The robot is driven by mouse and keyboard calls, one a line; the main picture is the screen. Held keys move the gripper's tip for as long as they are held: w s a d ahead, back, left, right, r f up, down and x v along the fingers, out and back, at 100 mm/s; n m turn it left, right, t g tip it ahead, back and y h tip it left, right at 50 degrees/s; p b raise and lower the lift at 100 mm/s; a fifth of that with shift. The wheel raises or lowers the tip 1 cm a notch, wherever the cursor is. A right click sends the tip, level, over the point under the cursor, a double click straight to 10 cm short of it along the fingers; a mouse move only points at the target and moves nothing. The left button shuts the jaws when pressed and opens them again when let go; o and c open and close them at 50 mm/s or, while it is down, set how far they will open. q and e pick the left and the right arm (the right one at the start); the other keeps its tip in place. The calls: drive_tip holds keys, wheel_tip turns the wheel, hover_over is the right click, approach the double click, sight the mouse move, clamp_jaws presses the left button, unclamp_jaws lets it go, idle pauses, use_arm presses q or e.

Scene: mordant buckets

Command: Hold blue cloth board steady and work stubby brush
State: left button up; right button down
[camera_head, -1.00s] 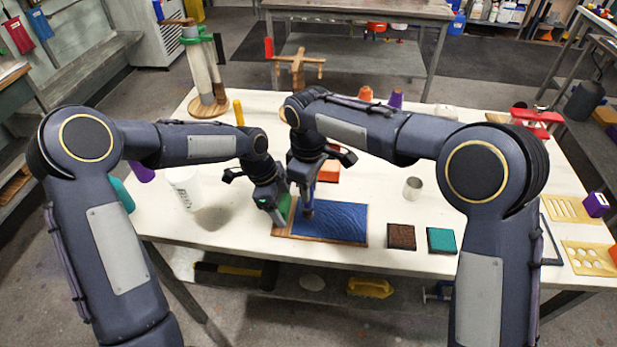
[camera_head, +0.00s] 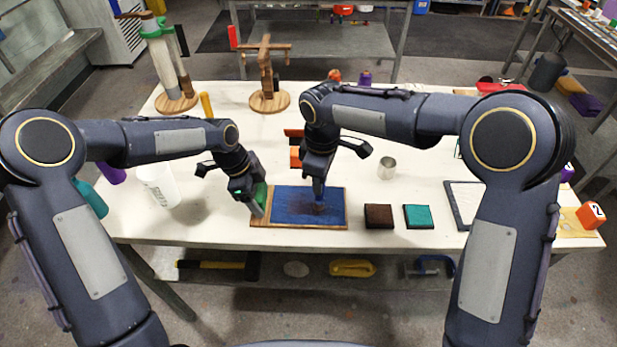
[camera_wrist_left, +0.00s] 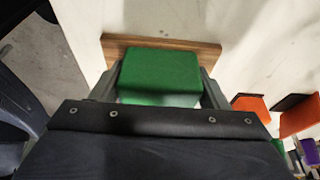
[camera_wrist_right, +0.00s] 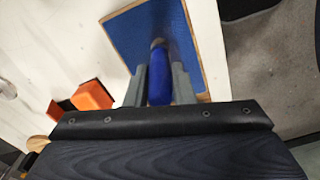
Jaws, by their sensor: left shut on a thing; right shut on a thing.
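The blue cloth board (camera_head: 290,198) lies flat near the table's front edge, its blue cloth framed in wood with a dark brownish patch toward the right. My left gripper (camera_head: 257,203) is shut on the green block (camera_wrist_left: 160,75) at the board's left end; the wooden end (camera_wrist_left: 195,45) shows behind it. My right gripper (camera_head: 318,188) is over the cloth, shut on the stubby brush, whose blue handle (camera_wrist_right: 158,85) stands between the fingers. The brush tip is at or just above the cloth; contact cannot be told. The bristles are mostly hidden.
A dark brown pad (camera_head: 379,216) and a teal pad (camera_head: 418,217) lie right of the board. A metal cup (camera_head: 387,168) stands behind them. A white container (camera_head: 158,186) stands left of my left gripper. An orange block (camera_head: 295,157) sits behind the board.

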drive_tip(key=w+a, duration=0.2)
drive_tip(key=a, duration=0.6)
drive_tip(key=shift+d, duration=5.5)
wheel_tip(320, 180, up, 8)
drive_tip(key=shift+s, duration=0.15)
